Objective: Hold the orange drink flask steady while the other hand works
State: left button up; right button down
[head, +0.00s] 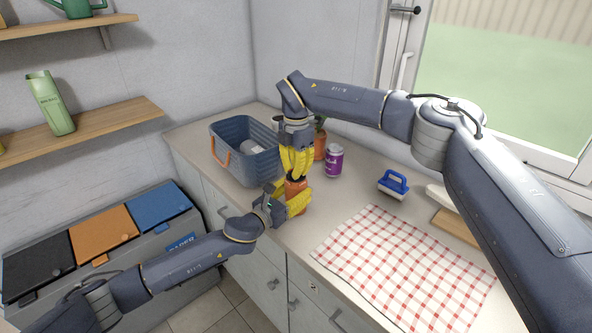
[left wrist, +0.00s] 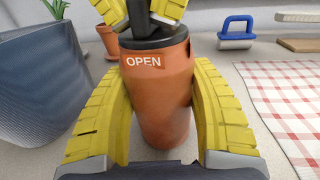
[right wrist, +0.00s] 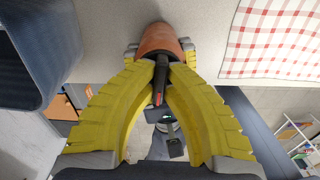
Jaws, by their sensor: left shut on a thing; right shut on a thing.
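The orange drink flask (head: 295,189) stands upright near the counter's front edge, with a dark lid and the word OPEN on its side. In the left wrist view the flask (left wrist: 158,95) sits between the yellow fingers of my left gripper (left wrist: 158,120), which is shut around its body from the side. My right gripper (head: 297,165) comes down from above and is shut on the flask's dark lid (left wrist: 155,38). In the right wrist view the orange body (right wrist: 160,40) shows beyond the fingers, with the dark lid part (right wrist: 161,72) between them.
A blue-grey washtub (head: 232,153) with an orange handle stands left of the flask. A purple can (head: 334,161) and a plant pot (head: 320,146) stand behind it.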

jog(key=n, duration=0.4)
jog(key=shift+n, duration=0.4)
jog(key=n, duration=0.4)
jog(key=shift+n, duration=0.3)
jog(key=n, duration=0.4)
jog(key=shift+n, duration=2.4)
jog(key=c, duration=1.5)
grip_release()
jog(key=shift+o, duration=0.2)
